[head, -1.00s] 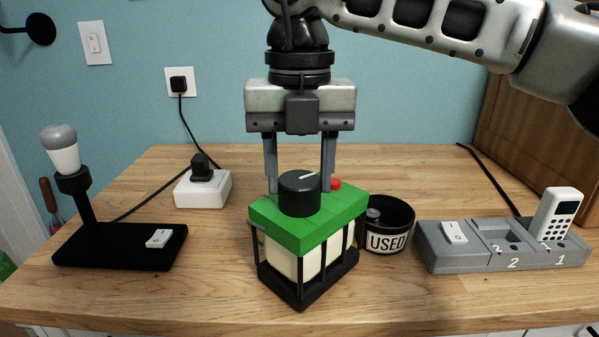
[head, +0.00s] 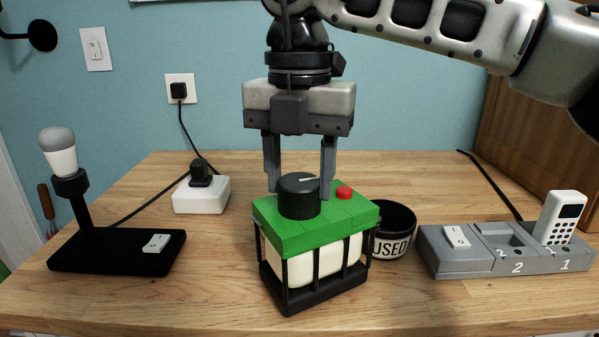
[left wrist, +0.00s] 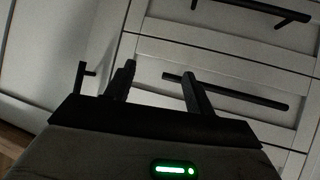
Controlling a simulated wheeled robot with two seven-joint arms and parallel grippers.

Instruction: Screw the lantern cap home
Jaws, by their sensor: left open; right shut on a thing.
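The lantern (head: 314,247) stands upright on the worktop, with a green top, a pale body and a dark cage. Its round black cap (head: 298,199) sits on the left part of the green top, with a white line on its upper face pointing right. A red button (head: 344,193) is right of the cap. My right gripper (head: 300,192) points straight down from above, its two fingers shut on the cap's sides. How tightly the cap is seated cannot be seen. My left gripper (left wrist: 158,72) is open and empty in the left wrist view, in front of pale drawers.
A black round tub marked USED (head: 393,238) stands close behind the lantern's right side. A grey tray with a handheld device (head: 561,217) is at the right. A black lamp stand (head: 115,251) and a white socket box (head: 201,195) are at the left. The front worktop is clear.

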